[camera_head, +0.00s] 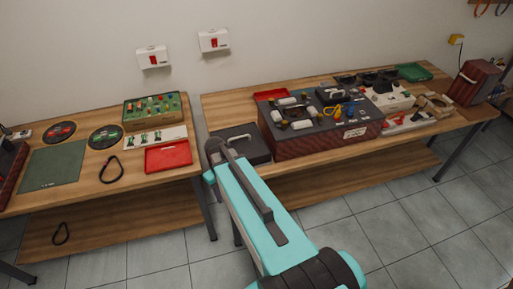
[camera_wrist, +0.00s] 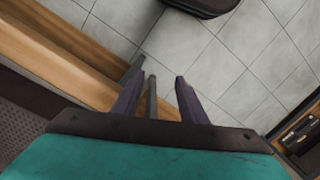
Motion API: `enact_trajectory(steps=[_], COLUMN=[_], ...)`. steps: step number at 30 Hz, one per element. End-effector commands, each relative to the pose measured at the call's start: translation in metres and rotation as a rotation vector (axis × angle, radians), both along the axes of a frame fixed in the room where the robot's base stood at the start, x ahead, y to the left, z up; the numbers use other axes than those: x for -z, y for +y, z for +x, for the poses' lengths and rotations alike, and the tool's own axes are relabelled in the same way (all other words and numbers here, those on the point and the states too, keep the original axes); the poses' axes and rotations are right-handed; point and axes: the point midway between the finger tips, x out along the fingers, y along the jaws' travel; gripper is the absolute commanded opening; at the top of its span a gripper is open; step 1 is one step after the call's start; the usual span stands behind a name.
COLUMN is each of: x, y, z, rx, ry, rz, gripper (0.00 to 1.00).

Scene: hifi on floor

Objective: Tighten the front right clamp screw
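The front right clamp screw cannot be made out in either view. In the head view, a white panel (camera_head: 170,133) on the left table carries small green parts, too small to identify as clamps. A large dark-topped red case (camera_head: 300,146) on the right table holds several small parts, also too small to tell apart. My gripper (camera_wrist: 160,80) shows in the wrist view with its two dark fingers apart and nothing held between them. It points down toward the tiled floor beside a wooden table edge.
The left wooden table (camera_head: 65,206) also holds a green component box (camera_head: 152,108), a red tray (camera_head: 168,157) and a green mat (camera_head: 55,166). A dark box (camera_head: 240,145) stands at the right table's left end. A gap separates the tables. The tiled floor (camera_head: 390,230) in front is clear.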

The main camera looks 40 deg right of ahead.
Motion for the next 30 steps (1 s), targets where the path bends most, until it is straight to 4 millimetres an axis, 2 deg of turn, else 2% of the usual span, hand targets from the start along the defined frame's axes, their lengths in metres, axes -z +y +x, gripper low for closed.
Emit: enact_trajectory(steps=[1, 6, 18, 24, 30], x=[0.020, 0.072, 0.185, 0.234, 0.268], y=[0.011, 0.035, 0.073, 0.087, 0.095], z=[-0.013, -0.047, -0.143, -0.196, -0.239], rx=[0.009, 0.042, 0.096, 0.120, 0.139], ry=[0.020, 0.078, 0.232, 0.310, 0.369], rz=[0.001, -0.001, -0.019, -0.037, -0.057], gripper=[0.39, 0.39, 0.39, 0.39, 0.39])
